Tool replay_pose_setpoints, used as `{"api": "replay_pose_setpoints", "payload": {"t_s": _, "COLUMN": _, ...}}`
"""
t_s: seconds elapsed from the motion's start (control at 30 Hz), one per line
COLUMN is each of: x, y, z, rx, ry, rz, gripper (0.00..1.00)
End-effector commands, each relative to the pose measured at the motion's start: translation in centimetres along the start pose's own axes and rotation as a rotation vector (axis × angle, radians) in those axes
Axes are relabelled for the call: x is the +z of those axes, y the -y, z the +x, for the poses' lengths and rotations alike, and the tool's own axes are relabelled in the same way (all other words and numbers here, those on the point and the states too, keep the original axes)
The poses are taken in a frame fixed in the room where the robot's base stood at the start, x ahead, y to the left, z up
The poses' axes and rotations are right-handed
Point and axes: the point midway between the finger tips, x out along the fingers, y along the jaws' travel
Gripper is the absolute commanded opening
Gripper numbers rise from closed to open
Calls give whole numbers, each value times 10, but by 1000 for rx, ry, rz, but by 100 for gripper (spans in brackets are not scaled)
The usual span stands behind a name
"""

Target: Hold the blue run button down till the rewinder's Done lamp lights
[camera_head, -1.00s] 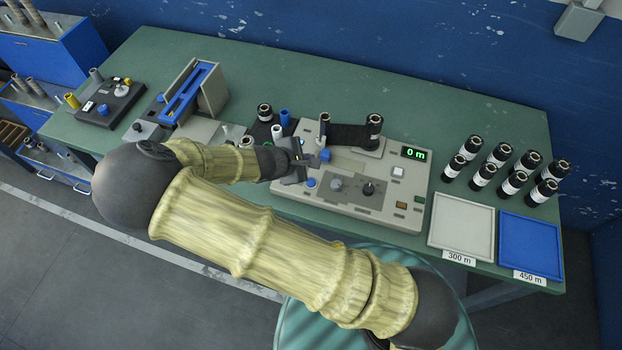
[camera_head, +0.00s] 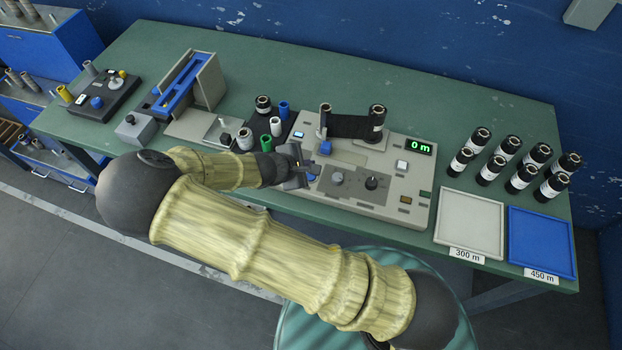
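The grey rewinder (camera_head: 385,150) stands on the green bench. Its display (camera_head: 420,146) reads 0 m in green. A dark web spans its two upright rolls. A small blue button (camera_head: 312,177) shows at the rewinder's left front, partly hidden by my gripper (camera_head: 302,168).
A grey tray (camera_head: 439,232) marked 300 m and a blue tray (camera_head: 513,250) marked 450 m lie to the right, with several black rolls (camera_head: 490,168) behind them. Left of the rewinder are small cylinders, a blue-railed device (camera_head: 180,88) and a black box (camera_head: 103,100).

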Motion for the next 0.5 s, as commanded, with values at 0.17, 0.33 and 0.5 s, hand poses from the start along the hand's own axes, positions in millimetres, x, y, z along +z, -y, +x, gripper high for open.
{"api": "replay_pose_setpoints", "payload": {"t_s": 0.17, "x": -11, "y": 10, "z": 14, "rx": 1, "ry": 0, "rz": -2, "gripper": 0}}
{"api": "replay_pose_setpoints", "payload": {"t_s": 0.33, "x": -12, "y": 12, "z": 16, "rx": 1, "ry": -1, "rz": -1, "gripper": 0}}
{"api": "replay_pose_setpoints", "payload": {"t_s": 0.5, "x": -12, "y": 12, "z": 16, "rx": 1, "ry": -1, "rz": -1, "gripper": 0}}
